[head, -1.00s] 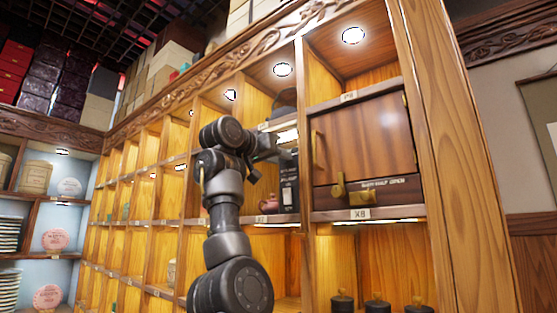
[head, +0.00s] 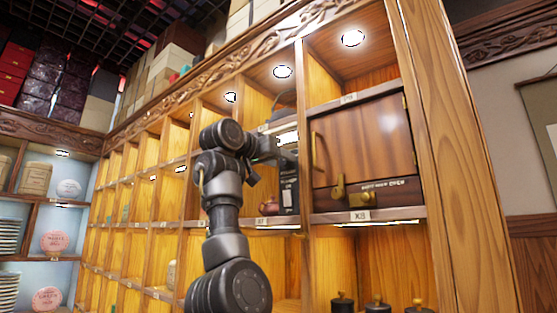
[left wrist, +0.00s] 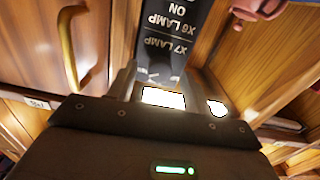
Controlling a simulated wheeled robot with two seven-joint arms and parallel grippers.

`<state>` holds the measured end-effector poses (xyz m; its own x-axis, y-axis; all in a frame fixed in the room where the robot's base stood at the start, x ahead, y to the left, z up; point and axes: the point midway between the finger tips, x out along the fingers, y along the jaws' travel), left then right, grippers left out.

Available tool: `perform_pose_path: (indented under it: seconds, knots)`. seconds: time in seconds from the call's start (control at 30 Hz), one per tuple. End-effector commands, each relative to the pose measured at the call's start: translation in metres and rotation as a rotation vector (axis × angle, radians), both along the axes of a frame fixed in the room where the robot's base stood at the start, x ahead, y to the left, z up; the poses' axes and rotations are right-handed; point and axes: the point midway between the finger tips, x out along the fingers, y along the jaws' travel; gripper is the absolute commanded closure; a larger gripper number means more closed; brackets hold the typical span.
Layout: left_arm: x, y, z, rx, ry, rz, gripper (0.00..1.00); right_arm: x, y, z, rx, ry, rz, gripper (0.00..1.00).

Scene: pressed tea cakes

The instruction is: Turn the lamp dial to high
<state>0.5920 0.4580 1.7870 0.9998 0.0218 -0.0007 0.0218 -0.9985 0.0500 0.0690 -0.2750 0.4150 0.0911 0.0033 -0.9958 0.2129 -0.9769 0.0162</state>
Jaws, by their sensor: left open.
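A narrow black lamp panel (head: 289,192) with white writing stands in the cubby left of the wooden cabinet door. In the left wrist view the panel (left wrist: 172,30) appears upside down, with lettering for the X7 and X6 lamps and "ON". A dark rounded part (left wrist: 160,74) sits at the panel's end between my fingers; I cannot tell surely whether it is the dial, and no dial setting is readable. My left gripper (head: 287,150) is at the panel's upper part, with its fingers (left wrist: 160,82) apart on either side of it. My right gripper is in neither view.
The closed wooden door (head: 362,150) with brass handle and latch (head: 340,190) is close on the right. A pinkish object (head: 267,204) sits left of the panel. Cubby walls and shelf edges hem in the arm. Dark lidded jars (head: 376,304) stand below.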

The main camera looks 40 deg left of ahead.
Motion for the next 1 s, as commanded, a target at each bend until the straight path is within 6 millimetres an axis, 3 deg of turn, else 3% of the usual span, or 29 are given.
perform_pose_path:
  seconds: [0.23, 0.7, 1.0]
  knots:
    - [-0.012, 0.0, -0.002, -0.001, -0.004, 0.0, 0.5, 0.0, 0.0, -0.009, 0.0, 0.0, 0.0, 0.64]
    - [-0.095, -0.002, -0.002, 0.0, -0.002, 0.0, 0.5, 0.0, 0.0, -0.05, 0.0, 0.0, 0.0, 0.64]
    - [-0.108, -0.002, 0.0, 0.0, 0.001, 0.0, 0.5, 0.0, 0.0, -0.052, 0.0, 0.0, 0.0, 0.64]
